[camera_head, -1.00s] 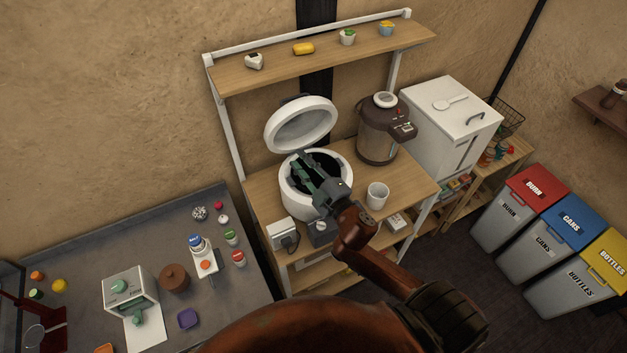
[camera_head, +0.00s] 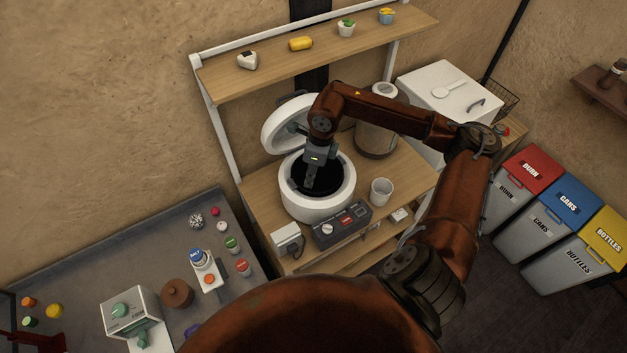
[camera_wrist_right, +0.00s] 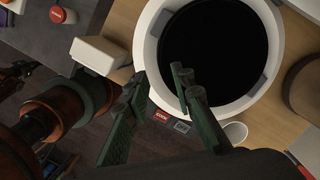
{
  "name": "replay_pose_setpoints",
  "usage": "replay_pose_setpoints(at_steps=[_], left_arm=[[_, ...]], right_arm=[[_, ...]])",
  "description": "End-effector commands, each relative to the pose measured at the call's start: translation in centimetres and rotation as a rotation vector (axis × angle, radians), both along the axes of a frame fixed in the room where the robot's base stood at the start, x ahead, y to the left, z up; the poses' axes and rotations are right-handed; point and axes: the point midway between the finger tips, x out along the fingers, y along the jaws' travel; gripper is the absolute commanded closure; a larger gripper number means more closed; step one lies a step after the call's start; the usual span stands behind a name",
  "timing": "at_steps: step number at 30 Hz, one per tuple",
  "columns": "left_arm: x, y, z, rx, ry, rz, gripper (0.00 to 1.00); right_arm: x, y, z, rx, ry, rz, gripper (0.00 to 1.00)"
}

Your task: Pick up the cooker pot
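The white round cooker (camera_head: 286,205) stands on the wooden counter with its lid (camera_head: 275,132) tilted up behind it. Its black pot (camera_head: 330,184) sits inside; it fills the upper middle of the right wrist view (camera_wrist_right: 215,45). My right gripper (camera_head: 309,182) points down over the cooker's opening. In the right wrist view its two green fingers (camera_wrist_right: 158,85) are spread apart with nothing between them. One finger overlaps the pot's near edge, and the other shows outside the white rim. I cannot tell whether either touches.
A grey control box (camera_head: 342,226) and a white cup (camera_head: 381,192) stand in front of the cooker. A brown dispenser (camera_head: 375,138) stands behind my right arm. A shelf (camera_head: 320,57) with small food items runs above. Bins (camera_head: 525,180) stand at the right.

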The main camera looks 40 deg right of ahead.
Motion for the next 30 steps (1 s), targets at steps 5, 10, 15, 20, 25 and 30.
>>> replay_pose_setpoints(at_steps=[5,10,15,20,25,30], left_arm=[[-0.2,0.0,0.3,0.0,0.003,0.001,1.0],[-0.4,0.0,0.8,0.0,0.005,0.002,1.0],[-0.4,0.1,2.0,0.0,0.004,0.002,1.0],[-0.3,0.0,2.3,0.0,0.004,0.002,1.0],[-0.3,0.0,2.3,0.0,0.003,0.001,1.0],[-0.2,0.0,2.3,0.0,0.001,0.001,1.0]], right_arm=[[-0.1,-1.0,-1.1,-0.032,0.011,-0.007,0.77],[-0.1,-0.8,-2.9,-0.031,0.011,-0.006,0.77],[-0.5,-0.5,-5.2,-0.027,0.013,-0.005,0.77],[-0.2,-0.3,-7.1,-0.029,0.009,-0.003,0.77],[-0.1,-0.3,-7.7,-0.029,0.008,-0.003,0.77],[-0.1,-0.3,-7.7,-0.029,0.008,-0.003,0.8]])
